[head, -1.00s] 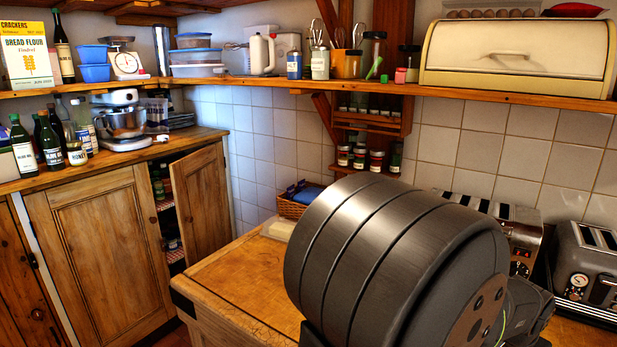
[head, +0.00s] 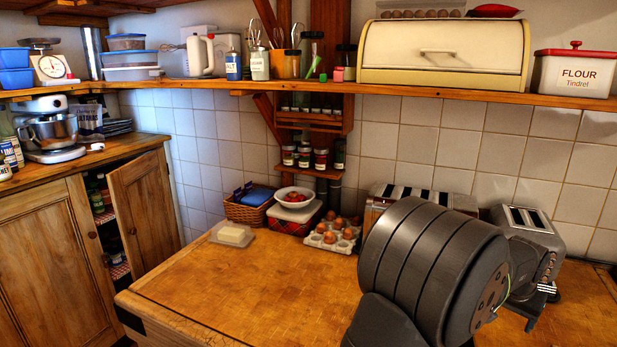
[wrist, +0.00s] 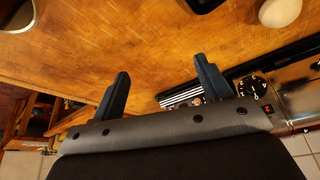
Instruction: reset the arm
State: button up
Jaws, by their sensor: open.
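My gripper (wrist: 160,85) shows in the wrist view with its two dark fingers spread wide apart. It is open and nothing is between the fingers. Bare wooden worktop lies beyond the fingertips. In the head view my dark grey arm rises over the right part of the wooden worktop (head: 250,275), in front of the toasters. The fingers themselves are hidden in the head view.
A butter dish (head: 232,235), an egg tray (head: 330,237), a basket (head: 250,208) and a bowl (head: 294,197) stand along the back. A steel toaster (head: 530,240) is right of my arm. The worktop's left and middle are clear. A shelf (head: 300,88) runs above.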

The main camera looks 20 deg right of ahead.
jog(key=w+d+f, duration=0.1)
jog(key=w+f, duration=0.1)
jog(key=w+d+f, duration=0.1)
jog(key=w, duration=0.2)
jog(key=w+d+f, duration=0.2)
jog(key=w, duration=0.1)
jog(key=shift+f, duration=0.35)
jog(key=o, duration=0.6)
jog(key=shift+o, duration=0.2)
jog(key=w+a+r+n+g, duration=0.25)
jog(key=w+a+r, duration=0.25)
jog(key=w+a, duration=0.25)
jog(key=w+a+r+n+g, duration=0.1)
jog(key=w+a+r+n, duration=0.2)
jog(key=w+a+r, duration=0.4)
jog(key=w+x, duration=0.1)
jog(key=x, duration=1)
jog(key=shift+w, duration=0.35)
jog(key=shift+m+t, duration=0.25)
